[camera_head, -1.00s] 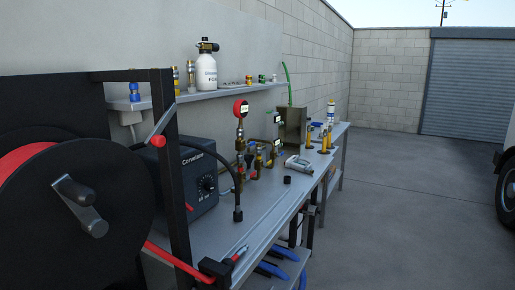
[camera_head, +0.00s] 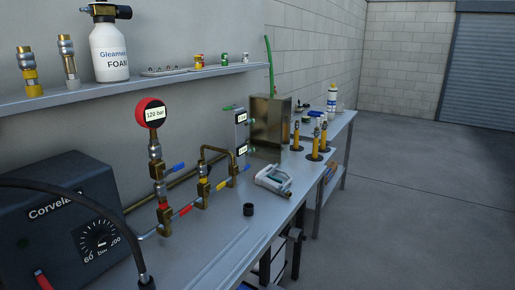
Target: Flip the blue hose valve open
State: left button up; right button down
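Brass pipework stands on the metal bench against the wall. A blue lever (camera_head: 178,167) sticks out to the right from the brass riser under the red pressure gauge (camera_head: 151,113), which reads 120 bar. A second, smaller blue lever (camera_head: 246,168) sits farther right, by the foot of the grey flow meter. I cannot tell which of the two is the hose valve. A red lever (camera_head: 184,210) and a yellow lever (camera_head: 221,185) sit lower on the same pipework. Neither of my grippers is in view.
A dark Corvela unit (camera_head: 60,225) with a dial and a black hose (camera_head: 115,215) stand at the left front. A grey handheld device (camera_head: 272,180) and a black cap (camera_head: 249,210) lie on the bench. A shelf (camera_head: 150,86) hangs above. Open floor lies to the right.

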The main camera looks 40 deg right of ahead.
aim_at(248, 166)
jog(key=i+l, duration=0.1)
jog(key=l, duration=0.3)
jog(key=i+l, duration=0.1)
jog(key=l, duration=0.3)
jog(key=i+l, duration=0.15)
jog(key=l, duration=0.25)
jog(key=i+l, duration=0.1)
jog(key=l, duration=0.3)
jog(key=i+l, duration=0.1)
jog(key=l, duration=0.3)
